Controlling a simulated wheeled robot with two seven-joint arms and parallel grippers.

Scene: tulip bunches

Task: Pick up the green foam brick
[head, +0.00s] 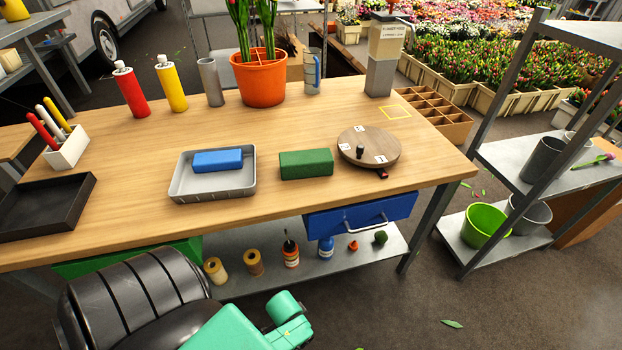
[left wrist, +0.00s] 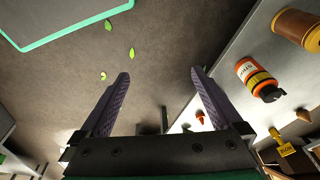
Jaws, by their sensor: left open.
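The green foam brick (head: 306,164) lies flat on the wooden table (head: 240,125), in the middle of the head view. It stands apart between a grey tray and a round wooden turntable. A blue brick (head: 218,160) lies in the grey tray (head: 212,194) to its left. My left gripper (left wrist: 160,76) shows in the left wrist view with two fingers spread apart and nothing between them. Floor and part of the lower shelf show beyond it; the green brick is not in that view. My right gripper is in neither view.
The turntable (head: 369,147) is right of the green brick. An orange pot (head: 260,79) with tulips, a red bottle (head: 131,91) and a yellow bottle (head: 171,84) stand behind. The table in front of the brick is clear.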

